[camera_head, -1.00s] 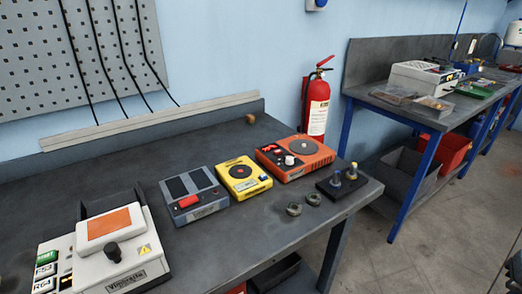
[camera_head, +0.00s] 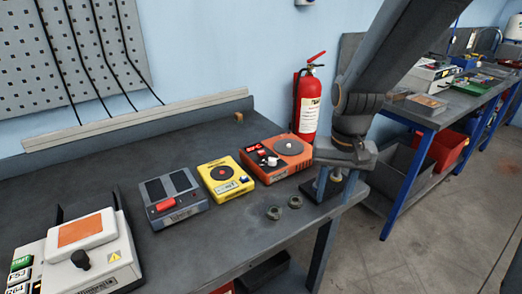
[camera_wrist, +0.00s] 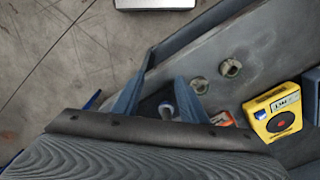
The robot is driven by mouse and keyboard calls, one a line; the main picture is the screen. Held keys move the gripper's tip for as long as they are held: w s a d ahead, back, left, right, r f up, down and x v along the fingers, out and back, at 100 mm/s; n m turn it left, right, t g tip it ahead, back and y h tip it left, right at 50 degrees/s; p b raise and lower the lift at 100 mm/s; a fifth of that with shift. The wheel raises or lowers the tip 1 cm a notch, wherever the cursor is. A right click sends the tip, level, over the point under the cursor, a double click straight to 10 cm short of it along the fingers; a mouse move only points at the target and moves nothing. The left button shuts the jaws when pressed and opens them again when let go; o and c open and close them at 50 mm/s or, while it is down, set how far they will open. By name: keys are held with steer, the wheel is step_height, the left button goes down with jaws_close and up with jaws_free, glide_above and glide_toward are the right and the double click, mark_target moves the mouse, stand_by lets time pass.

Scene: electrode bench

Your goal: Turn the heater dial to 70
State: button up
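The orange heater (camera_head: 274,180) sits on the bench with a red display, a round dark plate and a white dial (camera_head: 271,161) with a dark mark. I cannot read the dial setting. My gripper (camera_head: 338,195) points down to the right of the heater, over the dark block (camera_head: 313,187) at the bench's right end. Its two fingers are apart. In the wrist view, my gripper (camera_wrist: 158,88) shows both fingers spread, with a small pale rounded part between and below them. Only a little orange shows there, right of the fingers; the dial cannot be made out.
A yellow device (camera_head: 226,180) and a grey device (camera_head: 173,198) stand left of the heater. Two round metal pieces (camera_head: 274,212) lie in front. A white machine (camera_head: 108,255) is front left. A red fire extinguisher (camera_head: 306,105) stands behind.

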steer(key=w+a+r+m+p, duration=0.2)
steer(key=w+a+r, duration=0.2)
steer(key=w+a, duration=0.3)
steer(key=m+p, duration=0.1)
steer(key=m, duration=0.2)
glide_toward(272, 158)
steer(key=shift+s+d+f, duration=0.15)
steer(key=shift+s+f, duration=0.1)
steer(key=shift+f, duration=0.05)
steer(key=shift+w, duration=0.15)
steer(key=shift+f, duration=0.4)
step_height(272, 158, down, 7)
steer(key=shift+r+p, duration=0.1)
steer(key=shift+p, duration=1.05)
steer(key=shift+c, duration=0.3)
steer(key=shift+w, duration=0.1)
jaws_close()
